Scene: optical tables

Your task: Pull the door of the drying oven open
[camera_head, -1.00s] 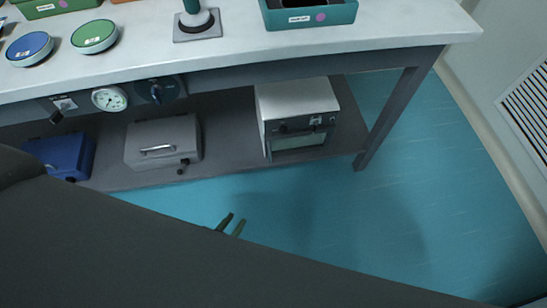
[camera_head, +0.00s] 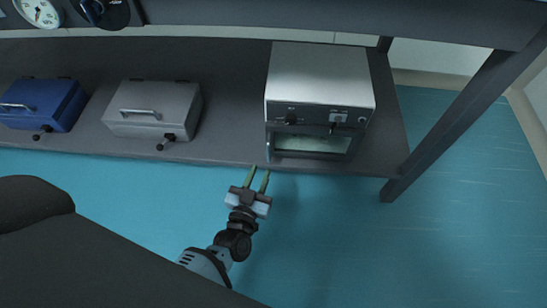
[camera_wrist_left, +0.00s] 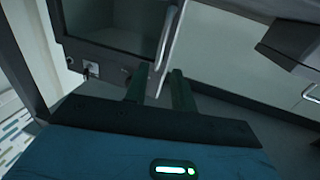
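The drying oven (camera_head: 320,78) stands on the lower shelf, with a pale top, a dark front with knobs, and a glazed door (camera_head: 312,145) that looks shut. In the left wrist view the door glass (camera_wrist_left: 112,20) is at upper left, with a light bar handle (camera_wrist_left: 167,38) beside it. My left gripper (camera_head: 260,174) is just in front of the oven's lower left front corner. In the left wrist view the fingertips (camera_wrist_left: 159,72) lie close to the handle's end; contact cannot be told. My right gripper is out of view.
A grey case (camera_head: 152,108) and a blue case (camera_head: 42,103) sit on the shelf (camera_head: 225,100) left of the oven. A table leg (camera_head: 450,118) stands to its right. The tabletop edge (camera_head: 340,14) overhangs above. The blue floor in front is clear.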

